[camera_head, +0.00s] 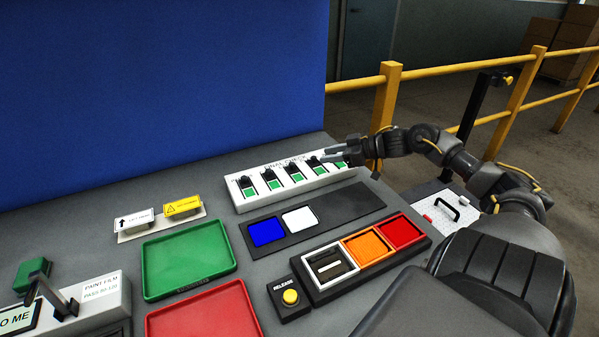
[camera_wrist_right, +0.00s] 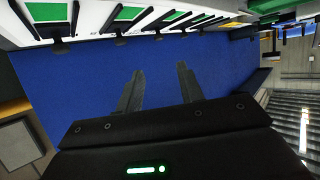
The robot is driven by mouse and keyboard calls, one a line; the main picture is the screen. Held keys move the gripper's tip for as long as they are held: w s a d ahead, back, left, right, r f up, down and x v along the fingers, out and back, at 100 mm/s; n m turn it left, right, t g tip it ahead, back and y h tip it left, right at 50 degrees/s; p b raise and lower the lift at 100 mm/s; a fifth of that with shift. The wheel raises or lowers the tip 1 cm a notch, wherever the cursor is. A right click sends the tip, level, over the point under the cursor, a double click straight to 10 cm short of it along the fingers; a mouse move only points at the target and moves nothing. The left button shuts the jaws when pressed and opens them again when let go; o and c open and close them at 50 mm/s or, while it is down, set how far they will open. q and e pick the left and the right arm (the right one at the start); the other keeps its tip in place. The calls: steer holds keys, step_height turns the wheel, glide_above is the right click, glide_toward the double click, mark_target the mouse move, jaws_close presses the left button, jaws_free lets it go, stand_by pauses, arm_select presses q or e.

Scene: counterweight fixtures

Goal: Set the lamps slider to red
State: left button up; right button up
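The white "FINAL CHECK" panel (camera_head: 292,185) stands at the back of the bench. It carries a row of several sliders, each with a dark knob and green showing below it. The labels over them are too small to read, so I cannot tell which is the lamps slider. My right gripper (camera_head: 336,154) is at the panel's right end, over the rightmost slider, which it partly covers. In the right wrist view its two fingers (camera_wrist_right: 160,68) are apart with nothing between them, and the panel's green-marked sliders (camera_wrist_right: 125,14) show along the top. My left gripper is not in view.
In front of the panel are a dark tray with blue (camera_head: 266,231) and white (camera_head: 299,219) tiles, a green tray (camera_head: 188,257), a red tray (camera_head: 203,315), a sectioned box (camera_head: 362,252) and a yellow release button (camera_head: 290,297). A blue wall (camera_head: 160,90) rises behind.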

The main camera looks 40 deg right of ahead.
mark_target(293, 163)
steer(key=shift+f, duration=0.55)
steer(key=shift+w, duration=0.15)
steer(key=shift+w+a+f, duration=0.15)
steer(key=shift+w+a, duration=0.2)
steer(key=shift+w, duration=0.15)
steer(key=p+x, duration=0.1)
steer(key=x, duration=0.8)
steer(key=shift+w+a+f, duration=0.1)
steer(key=shift+f, duration=0.05)
jaws_close()
